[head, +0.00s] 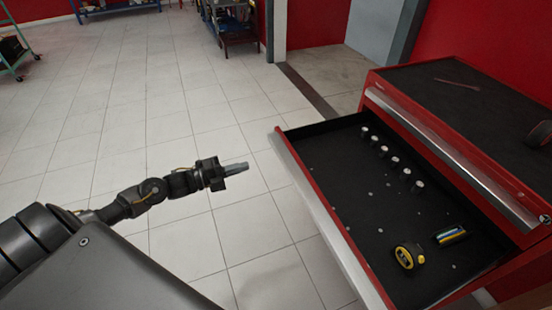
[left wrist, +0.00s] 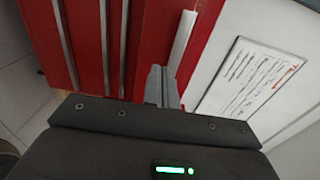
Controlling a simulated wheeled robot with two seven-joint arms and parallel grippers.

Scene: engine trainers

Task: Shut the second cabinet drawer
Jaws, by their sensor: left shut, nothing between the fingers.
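The red tool cabinet (head: 460,92) stands at the right in the head view. One drawer (head: 325,215) is pulled far out toward the left, below a closed top drawer (head: 450,150). My left gripper (head: 236,168) is shut and empty, in the air to the left of the open drawer's front, apart from it. In the left wrist view my left gripper (left wrist: 162,88) points toward red drawer fronts (left wrist: 95,45) with pale handle strips. My right gripper is not in view.
The open drawer holds several sockets (head: 396,162), a yellow tape measure (head: 408,256) and a yellow-blue item (head: 451,235). A dark roll (head: 540,134) lies on the cabinet top. The tiled floor (head: 110,110) left of the drawer is clear. A written sheet (left wrist: 250,75) shows in the wrist view.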

